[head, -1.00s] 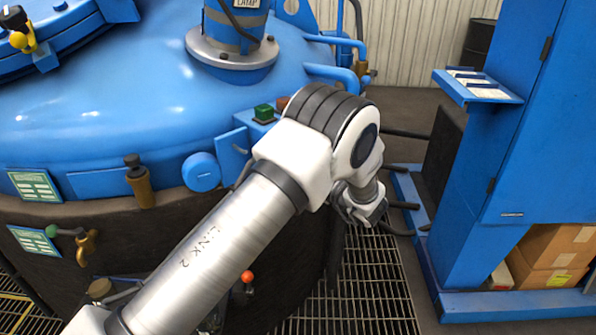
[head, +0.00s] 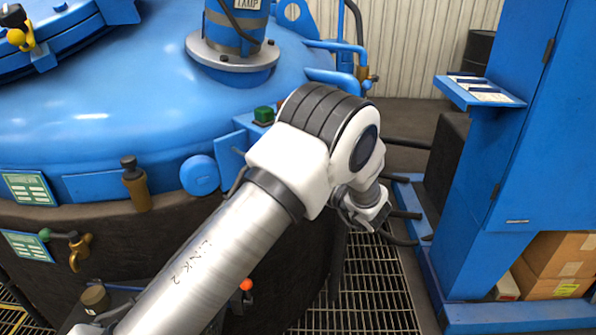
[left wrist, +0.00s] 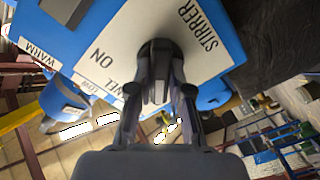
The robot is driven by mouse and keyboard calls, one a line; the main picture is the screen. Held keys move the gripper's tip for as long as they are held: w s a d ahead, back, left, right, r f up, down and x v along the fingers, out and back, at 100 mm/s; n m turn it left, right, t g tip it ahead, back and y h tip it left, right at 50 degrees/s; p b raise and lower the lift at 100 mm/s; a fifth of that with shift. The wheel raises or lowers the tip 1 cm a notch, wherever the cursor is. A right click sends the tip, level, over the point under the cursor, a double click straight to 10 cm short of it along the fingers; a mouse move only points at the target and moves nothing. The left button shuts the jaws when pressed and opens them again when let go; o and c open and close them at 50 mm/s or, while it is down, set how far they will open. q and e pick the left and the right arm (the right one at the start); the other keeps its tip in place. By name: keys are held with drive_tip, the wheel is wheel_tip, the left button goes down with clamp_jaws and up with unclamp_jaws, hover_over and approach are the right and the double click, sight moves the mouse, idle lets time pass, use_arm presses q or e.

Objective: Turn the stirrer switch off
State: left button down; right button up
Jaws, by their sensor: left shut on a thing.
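In the left wrist view, the stirrer switch is a black knob (left wrist: 160,50) on a white label plate (left wrist: 213,65) marked STIRRER and ON. My left gripper (left wrist: 160,92) is shut on this knob, with one finger on each side. The fingers hide part of the plate's lettering, and I cannot tell which setting the knob points to. In the head view, my left arm reaches across from the lower left, and its fingers and the switch are not clearly visible there. My right gripper is in neither current view.
A green button (head: 263,115) sits beside my arm. A blue cabinet (head: 490,190) stands at the right, above cardboard boxes (head: 560,262). Floor grating (head: 370,290) lies between furnace and cabinet.

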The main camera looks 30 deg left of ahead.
use_arm(q)
drive_tip(key=c, duration=1.1)
unclamp_jaws()
drive_tip(key=v, duration=0.7)
drive_tip(key=shift+d, duration=0.25)
